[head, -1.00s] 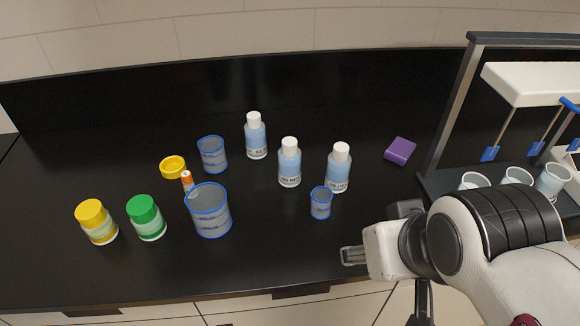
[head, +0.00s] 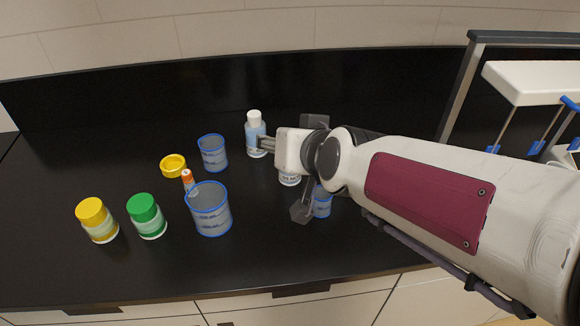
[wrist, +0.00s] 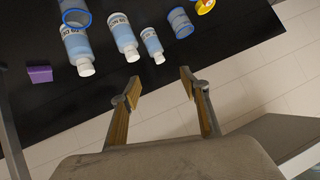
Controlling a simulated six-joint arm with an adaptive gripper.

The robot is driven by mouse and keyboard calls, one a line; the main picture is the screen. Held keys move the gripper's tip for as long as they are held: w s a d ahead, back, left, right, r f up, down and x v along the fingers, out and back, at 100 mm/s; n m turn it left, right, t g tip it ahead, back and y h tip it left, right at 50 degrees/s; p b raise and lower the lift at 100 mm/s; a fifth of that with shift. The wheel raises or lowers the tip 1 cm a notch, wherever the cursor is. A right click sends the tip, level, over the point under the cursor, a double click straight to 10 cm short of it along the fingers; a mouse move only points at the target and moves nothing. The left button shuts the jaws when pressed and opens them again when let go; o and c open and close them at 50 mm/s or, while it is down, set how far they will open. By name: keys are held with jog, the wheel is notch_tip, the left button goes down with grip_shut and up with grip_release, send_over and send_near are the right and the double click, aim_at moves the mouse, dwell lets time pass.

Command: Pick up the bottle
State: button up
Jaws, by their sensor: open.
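Three white-capped bottles of light blue liquid stand on the black counter. In the head view, the leftmost bottle (head: 254,128) has my gripper (head: 263,143) just at its right side. The middle bottle (head: 289,181) shows only its base, and my arm hides the right bottle. The wrist view shows all three: the leftmost one (wrist: 152,45), the middle one (wrist: 123,36) and the right one (wrist: 76,45). There my gripper (wrist: 160,81) has its fingers apart with nothing between them, just beyond the leftmost bottle's cap.
A small beaker (head: 322,204) is partly behind my wrist. A beaker (head: 213,155), a large beaker (head: 210,212), a yellow ring-shaped item (head: 173,167), an orange-capped vial (head: 187,180) and yellow (head: 97,222) and green (head: 147,217) jars stand left. A purple box (wrist: 39,74) lies apart.

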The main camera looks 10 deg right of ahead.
jog(key=w+a+f+m+t+h, duration=0.1)
jog(key=w+m+t+h, duration=0.1)
jog(key=w, duration=0.4)
jog(key=w+a+f+m+t+h, duration=0.1)
jog(key=w+f+t+h, duration=0.1)
jog(key=w, duration=0.4)
jog(key=s+d+f+m+h, duration=0.1)
jog(key=s+f+m+h, duration=0.2)
jog(key=f+h, duration=0.6)
jog(key=shift+s+f, duration=0.3)
jog(key=shift+f, duration=0.65)
jog(key=shift+x, duration=1.35)
